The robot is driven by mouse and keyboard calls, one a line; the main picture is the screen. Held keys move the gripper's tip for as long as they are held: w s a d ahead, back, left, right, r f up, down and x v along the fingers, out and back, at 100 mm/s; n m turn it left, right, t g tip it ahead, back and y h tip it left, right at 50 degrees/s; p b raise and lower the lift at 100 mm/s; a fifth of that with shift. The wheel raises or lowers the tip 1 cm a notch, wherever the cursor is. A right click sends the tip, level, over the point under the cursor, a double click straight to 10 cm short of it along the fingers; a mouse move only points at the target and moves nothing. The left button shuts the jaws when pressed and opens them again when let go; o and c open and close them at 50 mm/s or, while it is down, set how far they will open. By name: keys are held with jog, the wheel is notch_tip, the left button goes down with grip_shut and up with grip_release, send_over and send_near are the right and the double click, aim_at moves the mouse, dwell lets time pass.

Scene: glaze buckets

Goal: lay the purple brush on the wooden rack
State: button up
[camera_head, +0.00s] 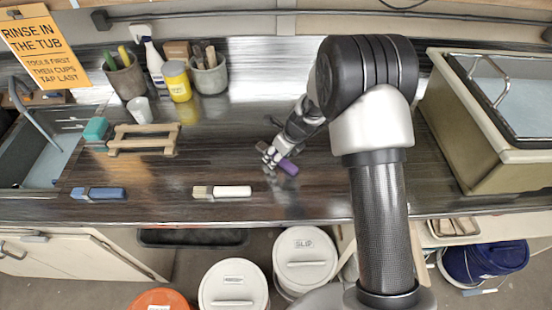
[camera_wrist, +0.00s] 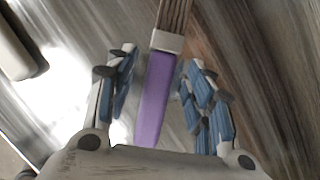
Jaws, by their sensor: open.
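The purple brush (camera_head: 289,167) lies on the dark wooden counter, partly hidden by my gripper (camera_head: 270,156). A pale ferrule and brown bristles point to the top of that view. The wooden rack (camera_head: 117,150) is an empty pale slatted frame at the left back of the counter.
A white brush (camera_head: 222,191) and a blue brush (camera_head: 98,193) lie near the front edge. Two tool pots (camera_head: 209,77), a yellow jar (camera_head: 177,82), a spray bottle (camera_head: 153,62) and a white cup (camera_head: 140,110) stand behind. A teal-ended thing (camera_head: 96,129) sits beside the rack.

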jog(key=shift+f, duration=0.15)
jog(key=shift+c, duration=0.2)
jog(key=shift+s, duration=0.1)
grip_shut()
dwell(0.5)
notch_tip(320, 180, up, 20)
jog(key=p, duration=0.7)
